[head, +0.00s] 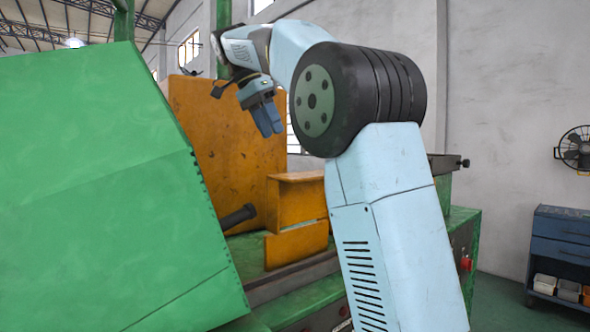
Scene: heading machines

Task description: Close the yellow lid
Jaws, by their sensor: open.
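The yellow lid (222,135) is a worn orange-yellow panel that stands raised, nearly upright, behind the large green cover. Its left part is hidden by that cover, and my gripper overlaps its upper right edge in the picture. My gripper (269,127) has blue fingers pointing down, in front of or beside the lid's upper right side. It is open and holds nothing that I can see. I cannot tell whether it touches the lid.
A large green cover (100,190) fills the left side. A yellow block (298,205) and a dark rod (238,217) sit low on the green machine. A blue cabinet (562,245) and a fan (574,149) are at the far right.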

